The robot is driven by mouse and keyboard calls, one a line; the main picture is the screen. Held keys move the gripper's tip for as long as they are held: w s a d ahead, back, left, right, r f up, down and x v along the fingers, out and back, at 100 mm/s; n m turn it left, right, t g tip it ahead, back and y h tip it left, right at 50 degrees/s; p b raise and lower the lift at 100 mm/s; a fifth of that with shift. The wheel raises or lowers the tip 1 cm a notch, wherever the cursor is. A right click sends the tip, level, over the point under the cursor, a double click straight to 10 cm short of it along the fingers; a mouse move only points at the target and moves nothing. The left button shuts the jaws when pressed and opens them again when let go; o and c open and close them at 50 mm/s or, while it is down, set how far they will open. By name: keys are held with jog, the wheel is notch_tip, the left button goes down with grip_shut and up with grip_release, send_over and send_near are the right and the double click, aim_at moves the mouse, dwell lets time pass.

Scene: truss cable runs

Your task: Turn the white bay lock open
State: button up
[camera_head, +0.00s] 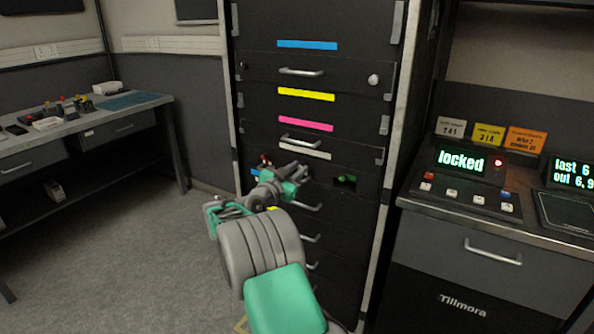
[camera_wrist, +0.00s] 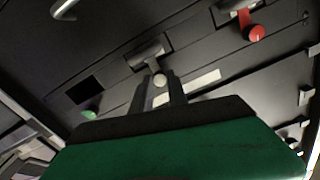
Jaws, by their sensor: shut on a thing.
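The white bay lock has a small white round knob (camera_wrist: 160,80), which shows between my gripper's fingers (camera_wrist: 159,88) in the wrist view. The fingers are shut on it, one on each side. A dark lock plate (camera_wrist: 150,54) lies just beyond the knob. In the head view my gripper (camera_head: 302,172) reaches the dark cabinet front below the white label strip (camera_head: 305,152) and hides the white lock. The strip also shows in the wrist view (camera_wrist: 194,90).
A red lock (camera_head: 265,160) is left of my gripper and a green one (camera_head: 346,179) is right. The red knob (camera_wrist: 256,33) also shows in the wrist view. Drawer handles (camera_head: 301,139) stick out above. A console screen (camera_head: 461,161) on the right reads "locked".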

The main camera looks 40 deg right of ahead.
grip_shut()
jog(key=n+p, duration=0.1)
jog(key=n, duration=0.3)
jog(key=shift+n, duration=0.3)
jog(key=n+p, duration=0.2)
jog(key=n, duration=0.2)
jog(key=shift+r+n, duration=0.1)
jog(key=shift+n, duration=0.2)
jog(key=n+p, duration=0.2)
jog(key=n, duration=0.2)
jog(key=shift+n, duration=0.3)
jog(key=shift+n+p, duration=1.4)
jog(key=shift+n, duration=0.7)
jog(key=shift+f, duration=0.2)
